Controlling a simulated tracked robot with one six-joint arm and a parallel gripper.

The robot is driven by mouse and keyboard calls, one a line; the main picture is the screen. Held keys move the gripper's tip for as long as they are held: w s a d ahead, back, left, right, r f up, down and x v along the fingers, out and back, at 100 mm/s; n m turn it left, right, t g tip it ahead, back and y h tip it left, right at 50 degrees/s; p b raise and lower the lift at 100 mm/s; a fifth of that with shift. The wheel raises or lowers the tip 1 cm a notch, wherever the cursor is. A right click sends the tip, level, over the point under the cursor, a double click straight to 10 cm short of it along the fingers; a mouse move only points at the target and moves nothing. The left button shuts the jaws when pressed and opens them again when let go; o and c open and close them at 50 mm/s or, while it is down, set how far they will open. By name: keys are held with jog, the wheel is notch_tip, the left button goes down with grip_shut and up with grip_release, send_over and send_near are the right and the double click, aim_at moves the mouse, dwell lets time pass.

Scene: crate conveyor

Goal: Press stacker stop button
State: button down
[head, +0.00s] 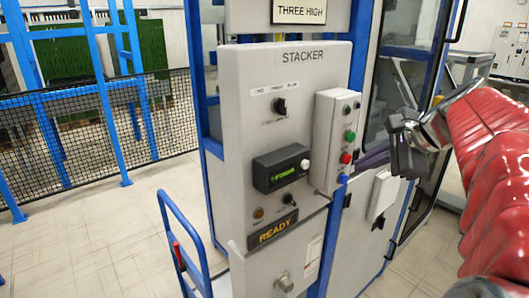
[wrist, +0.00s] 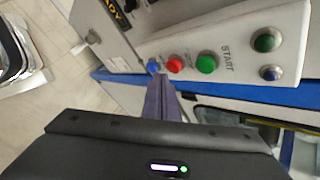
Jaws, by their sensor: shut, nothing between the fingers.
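The stacker panel (head: 290,110) carries a grey button box (head: 326,120) on its right side. A red button (head: 346,158) sits below a green button (head: 350,135) and above a blue one (head: 342,178). In the wrist view the red button (wrist: 175,64) lies between the blue button (wrist: 153,65) and the green button (wrist: 207,63) by the START label. No stop label is readable. My gripper (wrist: 160,77) is shut and empty, its tips just below the blue and red buttons in the picture. I cannot tell whether they touch. My gripper (head: 364,163) also shows right of the box.
The display (head: 281,168) and a lit READY sign (head: 273,231) are on the panel front. A blue cart handle (head: 180,240) stands at its lower left. A glass-doored frame (head: 410,80) is behind my arm. Floor is clear at left, before a mesh fence (head: 90,120).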

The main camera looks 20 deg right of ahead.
jog(key=shift+s, duration=0.1)
jog(key=s, duration=0.1)
jog(key=s+d, duration=0.1)
jog(key=s, duration=0.2)
jog(key=shift+s+d, duration=0.25)
jog(key=shift+d, duration=0.05)
dwell(0.4)
dwell(0.4)
